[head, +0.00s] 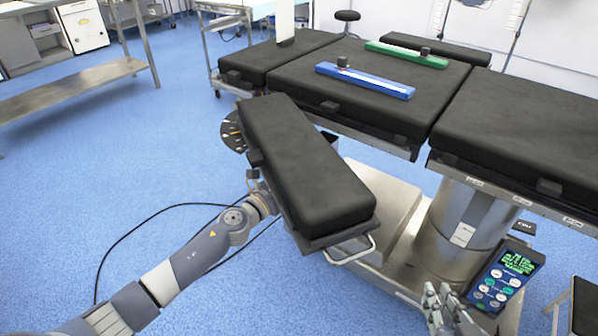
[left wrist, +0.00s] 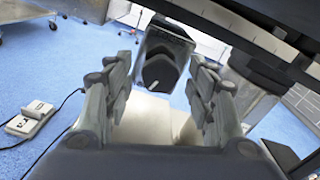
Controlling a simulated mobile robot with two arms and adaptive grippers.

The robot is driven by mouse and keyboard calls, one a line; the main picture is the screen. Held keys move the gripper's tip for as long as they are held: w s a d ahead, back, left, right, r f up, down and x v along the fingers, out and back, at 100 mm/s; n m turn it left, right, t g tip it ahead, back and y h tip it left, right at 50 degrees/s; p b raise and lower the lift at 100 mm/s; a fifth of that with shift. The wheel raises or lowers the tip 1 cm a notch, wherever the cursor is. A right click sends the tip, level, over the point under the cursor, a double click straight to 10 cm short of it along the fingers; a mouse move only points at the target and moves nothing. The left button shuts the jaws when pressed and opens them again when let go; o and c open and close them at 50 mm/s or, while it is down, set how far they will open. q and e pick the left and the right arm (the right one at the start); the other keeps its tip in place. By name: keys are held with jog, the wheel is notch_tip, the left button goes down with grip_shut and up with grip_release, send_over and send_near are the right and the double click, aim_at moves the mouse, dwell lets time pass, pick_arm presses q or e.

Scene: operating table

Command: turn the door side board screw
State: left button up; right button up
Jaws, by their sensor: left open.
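The side board (head: 305,165) is a long black padded panel, set at an angle beside the operating table (head: 375,85). My left arm reaches to its left edge in the head view, where the board and wrist hide the gripper. In the left wrist view, my left gripper (left wrist: 160,68) is open. A dark screw knob (left wrist: 160,72) with a white pointer mark shows between and beyond its fingers; contact cannot be told. My right gripper (head: 450,305) is low at the right in the head view, away from the board; its finger opening is unclear.
A dark dial plate with coloured marks (head: 232,132) sits by the board's left edge. A metal handle (head: 352,252) sticks out at its near end. A blue bar (head: 365,82) and green bar (head: 406,55) lie on the table. A handheld control (head: 503,275) is near my right gripper.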

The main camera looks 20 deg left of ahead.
pick_arm(q)
jog(key=v, duration=1.2)
jog(key=shift+r, duration=0.1)
